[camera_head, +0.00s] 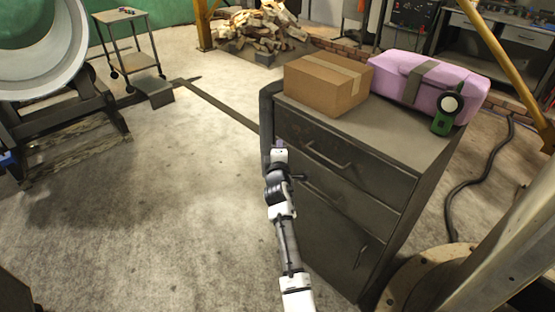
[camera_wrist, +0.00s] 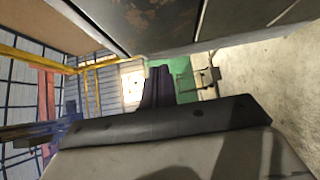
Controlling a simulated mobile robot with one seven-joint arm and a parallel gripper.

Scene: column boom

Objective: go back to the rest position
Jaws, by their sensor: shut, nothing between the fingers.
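My arm reaches up from the bottom middle of the head view. My gripper (camera_head: 278,146) is at its far end, in front of the left edge of the dark metal drawer cabinet (camera_head: 345,187). Whether it touches the cabinet cannot be told. In the wrist view the dark fingers of my gripper (camera_wrist: 157,86) are together, with nothing seen between them. A cabinet face (camera_wrist: 160,22) passes close along the top of that view.
On the cabinet top are a cardboard box (camera_head: 325,82), a pink case (camera_head: 428,82) with a dark strap, and a green handheld device (camera_head: 443,122). A wheeled cart (camera_head: 130,62) and a drum (camera_head: 40,50) stand left. Floor left of my arm is open.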

